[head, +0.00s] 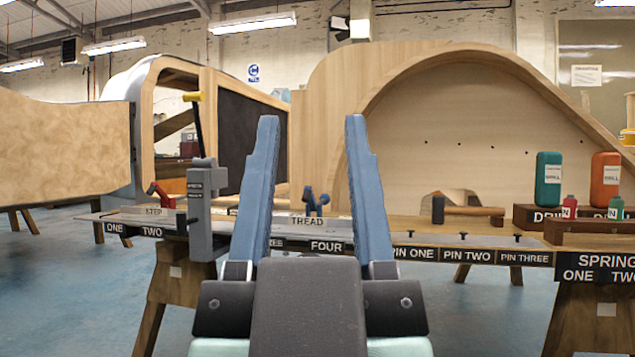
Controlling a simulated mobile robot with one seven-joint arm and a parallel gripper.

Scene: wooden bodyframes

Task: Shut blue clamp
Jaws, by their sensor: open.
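The blue clamp (316,202) is small and stands on the long bench, just behind the label TREAD (307,221). It shows in the gap between the two fingers of my gripper (311,120). Two short blue prongs stick up from it; whether its lever is up or down I cannot tell. My gripper is open, with its long blue-grey fingers wide apart and pointing away from the camera. Nothing is between the fingers at close range. The clamp appears beyond them, apart from both. Parts of the bench are hidden behind the fingers.
A red clamp (161,195) and a grey upright tool (201,215) with a yellow-topped lever stand left on the bench (405,224). A mallet (465,211), a green bottle (549,180) and an orange bottle (605,181) are at right. A large wooden arched frame (330,85) rises behind.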

